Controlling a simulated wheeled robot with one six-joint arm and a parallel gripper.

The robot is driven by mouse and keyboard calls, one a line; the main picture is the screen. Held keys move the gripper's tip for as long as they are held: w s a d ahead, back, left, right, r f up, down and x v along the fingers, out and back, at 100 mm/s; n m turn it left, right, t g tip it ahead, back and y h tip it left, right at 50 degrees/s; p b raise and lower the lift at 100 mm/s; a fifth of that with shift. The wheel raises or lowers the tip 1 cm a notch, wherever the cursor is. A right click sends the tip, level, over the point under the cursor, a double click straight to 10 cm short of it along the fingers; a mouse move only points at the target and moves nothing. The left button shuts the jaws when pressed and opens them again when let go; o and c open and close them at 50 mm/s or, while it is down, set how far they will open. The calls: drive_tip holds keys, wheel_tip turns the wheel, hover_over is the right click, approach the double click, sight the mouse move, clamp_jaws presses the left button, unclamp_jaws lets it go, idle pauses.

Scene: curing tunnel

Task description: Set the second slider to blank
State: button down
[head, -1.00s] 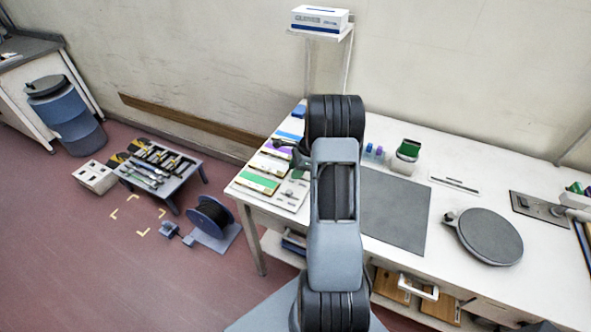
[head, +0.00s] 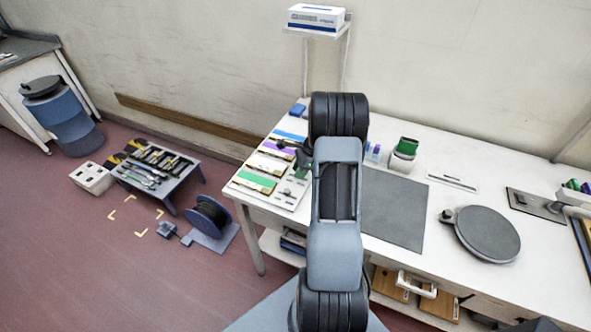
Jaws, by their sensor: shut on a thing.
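The slider panel (head: 291,199) lies on the left end of the white table. It has several rows, with blue (head: 288,136), purple (head: 272,148), white (head: 266,163) and green (head: 256,182) strips, from back to front. My gripper (head: 284,145) is dark and small in the head view, at the purple row, second from the back. It is shut on a slider knob there. The knob is hidden by the jaws, and my arm covers part of the panel's right side, so the exact slider setting cannot be read.
A grey mat (head: 393,212), a green-topped container (head: 403,155) and a round dark plate (head: 487,234) are on the table to the right. A blue block (head: 298,110) is behind the panel. A low tool stand (head: 154,172) and a cable reel (head: 208,217) stand on the floor.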

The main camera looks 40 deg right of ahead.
drive_tip(key=c, duration=0.9)
unclamp_jaws()
drive_tip(key=shift+c, duration=0.2)
drive_tip(key=shift+r, duration=0.15)
drive_tip(key=b+v, duration=0.1)
drive_tip(key=v, duration=1.2)
drive_tip(key=shift+r, duration=0.3)
